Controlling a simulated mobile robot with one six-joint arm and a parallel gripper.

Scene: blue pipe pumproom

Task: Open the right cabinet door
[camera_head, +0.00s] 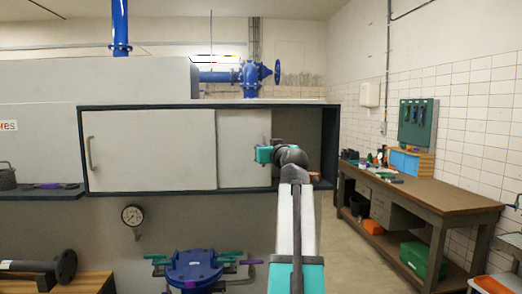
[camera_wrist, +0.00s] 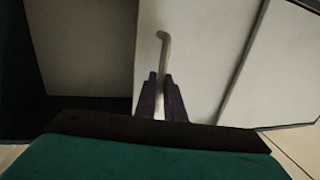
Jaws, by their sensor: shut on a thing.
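The dark-framed cabinet (camera_head: 150,107) has two pale sliding doors. The right door (camera_head: 238,135) sits beside the left door (camera_head: 150,150), with an open dark gap (camera_head: 305,130) to its right. My gripper (camera_head: 263,154) is at the right door's edge by this gap. In the wrist view, my two dark fingers (camera_wrist: 161,98) are shut on the right door's pale bar handle (camera_wrist: 162,50); its upper end shows beyond the fingertips.
A blue valve (camera_head: 195,268) with teal and purple handles stands below the cabinet. A pressure gauge (camera_head: 132,215) is at its left. A wooden workbench (camera_head: 420,190) with tools stands along the right wall. Floor shows between cabinet and bench.

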